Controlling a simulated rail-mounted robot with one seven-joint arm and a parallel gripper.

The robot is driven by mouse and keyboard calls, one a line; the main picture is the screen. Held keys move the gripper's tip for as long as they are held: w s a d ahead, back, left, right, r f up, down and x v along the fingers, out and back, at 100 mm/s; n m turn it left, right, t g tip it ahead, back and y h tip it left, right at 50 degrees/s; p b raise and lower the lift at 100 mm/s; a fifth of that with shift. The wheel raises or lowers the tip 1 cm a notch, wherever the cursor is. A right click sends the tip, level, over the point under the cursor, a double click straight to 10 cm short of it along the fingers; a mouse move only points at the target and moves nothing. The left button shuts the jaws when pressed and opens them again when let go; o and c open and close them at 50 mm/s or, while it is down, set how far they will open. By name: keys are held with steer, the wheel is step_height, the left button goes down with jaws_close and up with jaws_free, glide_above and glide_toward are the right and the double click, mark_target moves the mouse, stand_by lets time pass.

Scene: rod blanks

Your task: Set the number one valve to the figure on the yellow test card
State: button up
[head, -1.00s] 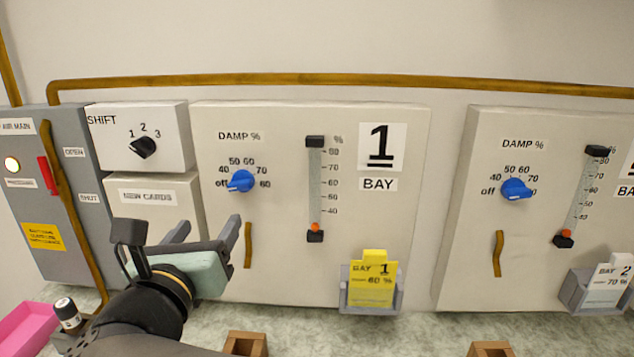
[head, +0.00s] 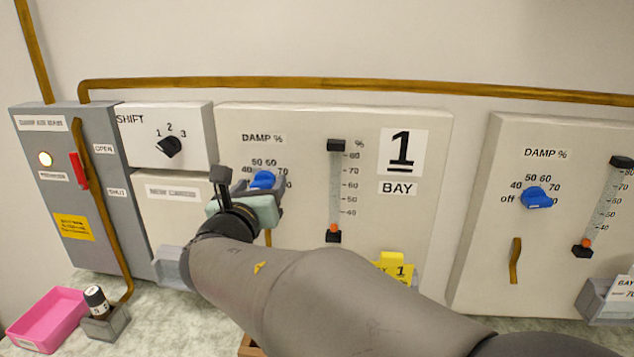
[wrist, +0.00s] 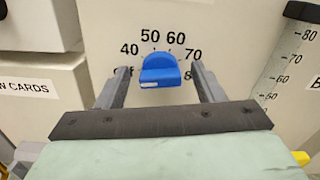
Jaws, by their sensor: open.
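The number one valve is a blue knob (head: 263,180) under DAMP % on the bay 1 panel (head: 300,125). In the wrist view the knob (wrist: 159,71) sits inside an arc of figures from off through 40, 50, 60 and 70 to 80. Its small white mark is at the lower left, towards off. My gripper (wrist: 162,78) is open, one finger on each side of the knob with visible gaps. The yellow test card (head: 398,268) is mostly hidden behind my arm. Its figure looked like 60 %, slightly blurred, in the earlier head view.
The bay 1 gauge (head: 335,190) has its orange marker (head: 333,229) at the bottom, below 40. A bay 2 panel with a similar blue knob (head: 537,198) is at right. The shift switch (head: 169,147), a red lever (head: 79,170) and a pink tray (head: 47,319) are at left.

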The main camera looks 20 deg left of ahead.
steer(key=c, duration=1)
steer(key=shift+f+m+b, duration=0.2)
steer(key=shift+m+b, duration=0.1)
steer(key=shift+b, duration=0.4)
steer(key=shift+d+f+m+b, duration=0.1)
steer(key=shift+m+b, duration=5.7)
steer(key=shift+b, duration=0.75)
steer(key=shift+d+f+m+b, duration=0.1)
steer(key=shift+m+b, duration=5.7)
steer(key=shift+b, duration=0.7)
